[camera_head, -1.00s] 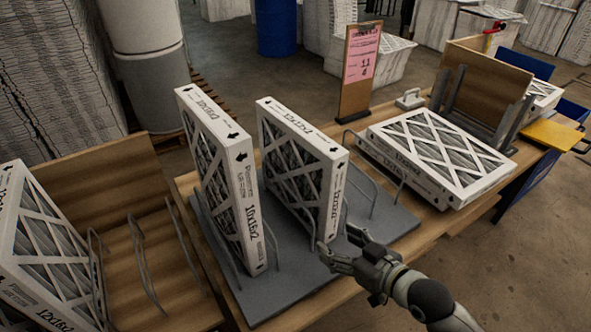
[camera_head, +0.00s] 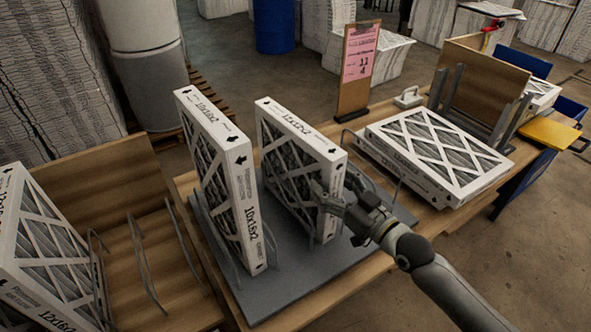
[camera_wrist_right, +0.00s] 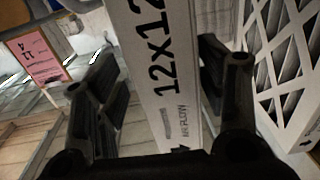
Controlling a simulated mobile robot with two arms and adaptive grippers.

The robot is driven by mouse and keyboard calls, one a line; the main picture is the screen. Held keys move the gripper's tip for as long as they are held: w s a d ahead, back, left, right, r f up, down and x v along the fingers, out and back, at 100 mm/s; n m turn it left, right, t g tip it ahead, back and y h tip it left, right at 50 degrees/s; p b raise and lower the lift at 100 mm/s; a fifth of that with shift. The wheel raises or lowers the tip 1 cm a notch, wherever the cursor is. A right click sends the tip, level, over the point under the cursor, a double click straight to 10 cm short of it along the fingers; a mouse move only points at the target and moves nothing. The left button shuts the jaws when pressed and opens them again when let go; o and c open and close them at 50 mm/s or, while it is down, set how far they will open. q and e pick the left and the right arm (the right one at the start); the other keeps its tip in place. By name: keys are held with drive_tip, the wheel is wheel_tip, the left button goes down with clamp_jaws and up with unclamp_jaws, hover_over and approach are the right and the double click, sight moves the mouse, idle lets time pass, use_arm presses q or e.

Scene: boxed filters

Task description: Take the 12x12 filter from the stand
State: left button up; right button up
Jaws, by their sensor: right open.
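The 12x12 filter (camera_head: 300,129) stands upright in the grey wire stand (camera_head: 338,262), to the right of the upright 10x16x2 filter (camera_head: 247,200). My right gripper (camera_head: 335,196) is open at the near edge of the 12x12 filter. In the right wrist view the right gripper (camera_wrist_right: 165,95) has one finger on each side of the filter's white edge (camera_wrist_right: 157,60), which reads 12x12 and AIRFLOW. I cannot tell whether the fingers touch it. The left gripper is not in view.
A 12x16 filter (camera_head: 48,245) leans in a wooden rack at the left. Filters lie flat (camera_head: 437,150) on the table at the right. A clipboard with a pink sheet (camera_head: 359,56) stands behind. The table edge is in front.

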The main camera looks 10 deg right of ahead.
sight(296, 172)
drive_tip(key=shift+w+a+r+p, duration=0.1)
drive_tip(key=shift+w+a+p, duration=0.25)
drive_tip(key=shift+w, duration=0.1)
drive_tip(key=x, duration=0.2)
drive_tip(key=p+x, duration=0.1)
drive_tip(key=x, duration=0.1)
drive_tip(key=shift+a+f, duration=0.2)
drive_tip(key=shift+a, duration=0.05)
drive_tip(key=shift+c, duration=0.5)
drive_tip(key=c, duration=0.9)
drive_tip(key=shift+c, duration=0.8)
drive_tip(key=shift+r, duration=0.1)
